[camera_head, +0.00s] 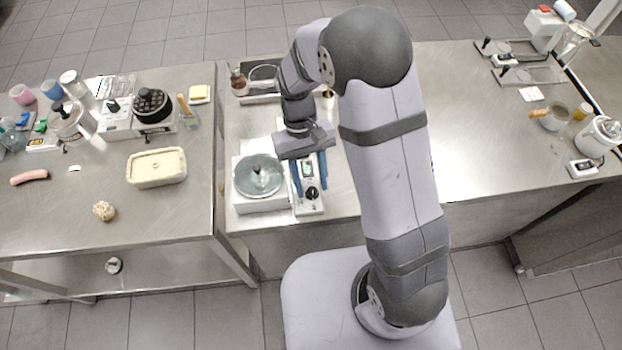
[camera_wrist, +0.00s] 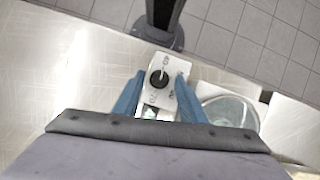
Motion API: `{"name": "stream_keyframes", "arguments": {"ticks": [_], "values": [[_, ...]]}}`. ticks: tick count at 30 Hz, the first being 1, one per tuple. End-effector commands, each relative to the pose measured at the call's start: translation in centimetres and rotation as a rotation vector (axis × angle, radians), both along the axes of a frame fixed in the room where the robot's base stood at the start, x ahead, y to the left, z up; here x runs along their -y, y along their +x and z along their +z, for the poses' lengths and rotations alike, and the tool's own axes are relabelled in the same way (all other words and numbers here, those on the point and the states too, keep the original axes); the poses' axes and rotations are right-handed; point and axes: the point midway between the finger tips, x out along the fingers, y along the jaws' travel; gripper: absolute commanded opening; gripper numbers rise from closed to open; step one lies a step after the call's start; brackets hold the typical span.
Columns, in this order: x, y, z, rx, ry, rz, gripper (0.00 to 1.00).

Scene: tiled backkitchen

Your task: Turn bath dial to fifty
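The water bath (camera_head: 262,196) is a white unit with a round, water-filled basin on the middle table. Its control panel (camera_head: 308,204) stands along the basin's right side and carries a black dial (camera_head: 312,193) and a small display (camera_head: 307,169). In the wrist view the dial (camera_wrist: 158,79) shows as a black knob with a light pointer line, with printed marks around it too small to read. My gripper (camera_head: 310,189) is above the panel with its blue fingers apart, one on each side of it. In the wrist view the open fingers (camera_wrist: 158,95) flank the panel, with nothing between them held.
The basin (camera_wrist: 228,112) is close beside the fingers in the wrist view. A metal tray (camera_head: 262,94) with a brown bottle (camera_head: 239,84) stands behind the bath. The left table holds a cream tub (camera_head: 157,168) and a black-topped device (camera_head: 152,106).

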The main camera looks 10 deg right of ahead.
Motion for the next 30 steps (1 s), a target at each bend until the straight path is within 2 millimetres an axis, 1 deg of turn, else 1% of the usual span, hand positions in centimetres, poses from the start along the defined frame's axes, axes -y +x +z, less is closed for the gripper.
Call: {"name": "stream_keyframes", "arguments": {"ticks": [4,10,11,12,14,15,23,30], "values": [[0.03,-0.2,-0.38,-0.001,0.0,0.0,0.38],[0.03,-0.19,-0.42,0.0,0.0,0.0,0.38],[0.03,-0.19,-0.41,0.0,0.0,0.0,0.33],[0.04,-0.19,-0.41,0.0,0.0,0.0,0.24],[0.04,-0.18,-0.4,0.0,0.0,0.0,0.09],[0.04,-0.18,-0.39,0.0,0.0,0.0,0.0],[0.04,-0.16,-0.35,0.0,0.0,-0.01,0.0],[0.14,-0.11,-0.27,0.0,0.0,-0.086,0.0]]}}
